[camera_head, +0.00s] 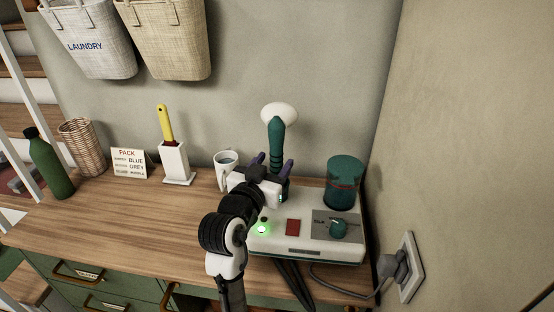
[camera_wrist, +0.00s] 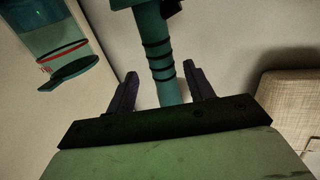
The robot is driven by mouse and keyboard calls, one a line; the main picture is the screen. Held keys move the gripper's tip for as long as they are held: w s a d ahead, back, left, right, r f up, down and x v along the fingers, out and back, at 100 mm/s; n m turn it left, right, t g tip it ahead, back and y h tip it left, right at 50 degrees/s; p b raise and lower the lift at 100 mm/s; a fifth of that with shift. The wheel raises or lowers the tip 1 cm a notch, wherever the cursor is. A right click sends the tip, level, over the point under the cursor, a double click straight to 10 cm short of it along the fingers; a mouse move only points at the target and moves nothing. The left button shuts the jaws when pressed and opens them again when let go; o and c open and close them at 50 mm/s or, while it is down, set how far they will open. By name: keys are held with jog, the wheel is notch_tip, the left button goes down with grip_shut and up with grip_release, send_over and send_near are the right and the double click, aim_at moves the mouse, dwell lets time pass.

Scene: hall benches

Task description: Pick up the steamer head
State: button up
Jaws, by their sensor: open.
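The steamer head (camera_head: 276,138) stands upright at the back of the white steamer base (camera_head: 265,246). It has a teal ribbed handle and a white rounded top. My gripper (camera_head: 272,164) is open at the handle, with one dark finger on each side of it. In the wrist view the teal handle (camera_wrist: 158,58) lies between the two spread fingers of my gripper (camera_wrist: 159,88), with a gap on both sides. The lower end of the handle is partly hidden by my gripper in the head view.
The base carries a teal water tank (camera_head: 344,185), a dial (camera_head: 338,228), a red switch and a lit green light. A white mug (camera_head: 226,168) stands close left of my gripper. A wall socket with plug (camera_head: 398,268) is at right.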

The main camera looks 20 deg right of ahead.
aim_at(274, 159)
jog(key=p+x, duration=0.2)
jog(key=x, duration=0.2)
jog(key=shift+w+r, duration=0.2)
jog(key=shift+w+d+f+p, duration=0.15)
jog(key=shift+w+d+p, duration=0.15)
jog(key=shift+w+p, duration=0.1)
grip_shut()
